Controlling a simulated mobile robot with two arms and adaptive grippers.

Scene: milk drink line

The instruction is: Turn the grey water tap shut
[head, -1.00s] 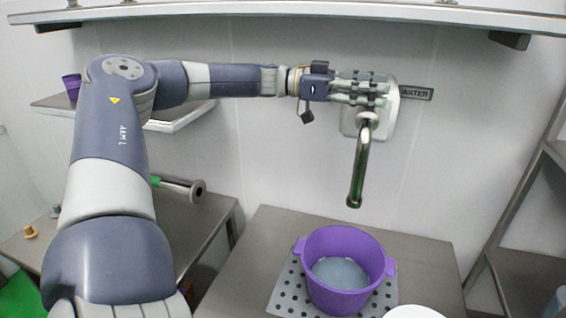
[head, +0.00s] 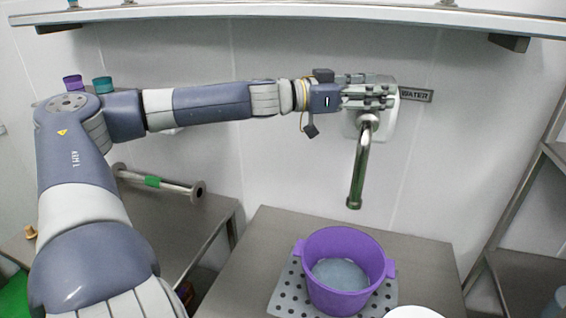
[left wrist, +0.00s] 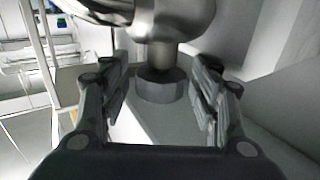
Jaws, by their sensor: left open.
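The water tap has a curved metal spout (head: 358,170) on a pale wall plate (head: 386,128), beside a WATER label (head: 416,94). My left gripper (head: 378,92) is at the wall plate, just above the spout, and hides the tap's handle in the head view. In the left wrist view, a grey faceted knob (left wrist: 160,88) under a shiny metal body (left wrist: 170,20) sits between the two open fingers of the gripper (left wrist: 162,76). Gaps show on both sides of the knob. My right gripper is out of view.
A purple pot (head: 345,290) with pale liquid stands on a perforated plate (head: 284,290) below the spout. No stream shows between them. A shelf (head: 300,17) runs above. A metal pipe with a green band (head: 153,182) lies at left.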

